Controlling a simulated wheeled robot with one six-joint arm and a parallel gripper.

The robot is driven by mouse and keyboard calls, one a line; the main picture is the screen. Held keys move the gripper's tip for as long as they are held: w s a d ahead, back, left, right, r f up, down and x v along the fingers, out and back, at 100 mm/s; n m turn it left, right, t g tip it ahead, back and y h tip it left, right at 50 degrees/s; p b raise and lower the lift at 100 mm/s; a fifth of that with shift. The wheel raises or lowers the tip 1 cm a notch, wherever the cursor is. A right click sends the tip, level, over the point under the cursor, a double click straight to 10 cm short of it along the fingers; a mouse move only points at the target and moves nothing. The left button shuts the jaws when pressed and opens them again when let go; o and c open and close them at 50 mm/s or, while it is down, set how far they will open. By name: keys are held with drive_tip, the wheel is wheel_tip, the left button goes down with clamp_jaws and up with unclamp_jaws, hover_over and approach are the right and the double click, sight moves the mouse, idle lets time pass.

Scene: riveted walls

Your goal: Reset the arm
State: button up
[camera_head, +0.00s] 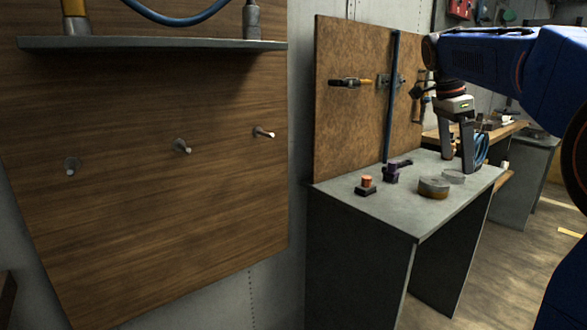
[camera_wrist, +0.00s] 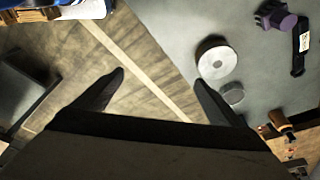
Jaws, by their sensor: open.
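My gripper (camera_head: 457,164) is at the end of my blue arm, at the right of the head view. Its two fingers point down and stand apart, with nothing seen between them. It is over or beside the right part of the grey table (camera_head: 340,193); I cannot tell its exact height above the top. In the wrist view my gripper (camera_wrist: 160,85) shows two dark, spread fingers, with the floor between them and the table top to the right.
On the table are a round disc (camera_head: 433,187), a flatter grey disc (camera_head: 453,176), an orange-topped piece (camera_head: 366,184) and a purple piece (camera_head: 391,173). A wooden wall panel (camera_head: 160,220) with pegs and a shelf (camera_head: 150,43) fill the left.

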drive_tip(key=s+a+f+n+t+y, duration=0.1)
drive_tip(key=s+a+f+n, duration=0.3)
drive_tip(key=s+f, duration=0.5)
drive_tip(key=s+a+f+n+t+y, duration=0.1)
drive_tip(key=s+a+f+n, duration=0.3)
drive_tip(key=s+f+n, duration=0.4)
drive_tip(key=s+a+f+n+t+y, duration=0.1)
drive_tip(key=s+a+f+n+t, duration=0.2)
drive_tip(key=s+f+n, duration=0.4)
drive_tip(key=s+a+f, duration=0.1)
drive_tip(key=s+f, duration=0.1)
drive_tip(key=s, duration=0.5)
drive_tip(key=shift+s+f, duration=0.3)
drive_tip(key=shift+s, duration=0.05)
